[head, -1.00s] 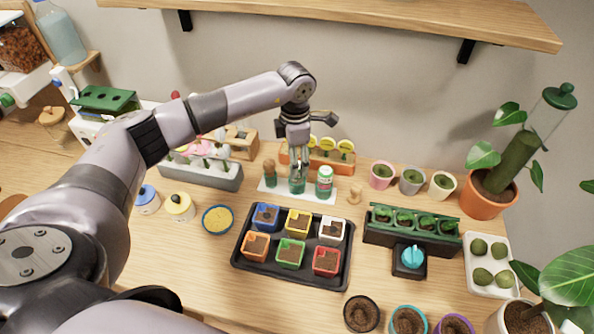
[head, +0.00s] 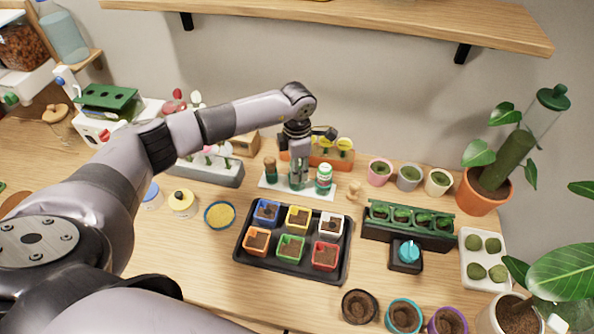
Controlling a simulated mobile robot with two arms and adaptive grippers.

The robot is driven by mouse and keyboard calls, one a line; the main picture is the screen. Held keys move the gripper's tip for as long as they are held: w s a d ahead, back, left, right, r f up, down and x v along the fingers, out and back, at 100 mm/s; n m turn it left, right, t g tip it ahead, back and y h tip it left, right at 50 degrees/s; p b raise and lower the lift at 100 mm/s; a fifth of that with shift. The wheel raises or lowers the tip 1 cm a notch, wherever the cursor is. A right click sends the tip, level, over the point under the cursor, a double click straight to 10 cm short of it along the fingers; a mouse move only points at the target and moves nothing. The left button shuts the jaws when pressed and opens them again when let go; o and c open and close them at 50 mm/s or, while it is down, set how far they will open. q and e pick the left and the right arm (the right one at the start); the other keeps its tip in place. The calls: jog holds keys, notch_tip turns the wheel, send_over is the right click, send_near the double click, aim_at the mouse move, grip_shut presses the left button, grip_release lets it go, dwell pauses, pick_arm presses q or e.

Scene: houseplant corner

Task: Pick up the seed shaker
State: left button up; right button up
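A white tray (head: 312,194) near the back of the table holds three small containers in a row. On the left stands a green one with a brown top (head: 270,170), in the middle a green bottle (head: 296,182), and on the right a white-and-green labelled shaker (head: 323,180). I cannot tell for certain which is the seed shaker. My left gripper (head: 299,172) points down over the middle bottle, its fingers at the bottle's upper part and partly hiding it. Whether the fingers touch or are closed on it cannot be made out. My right gripper is not in view.
A black tray of coloured pots (head: 240,262) lies in front of the white tray. A small wooden figure (head: 354,190) stands to its right, and an orange rack with yellow tags (head: 330,160) behind it. A grey planter (head: 215,174) is on the left.

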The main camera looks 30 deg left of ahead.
pick_arm(q)
jog(key=c, duration=0.5)
jog(key=shift+r, duration=0.15)
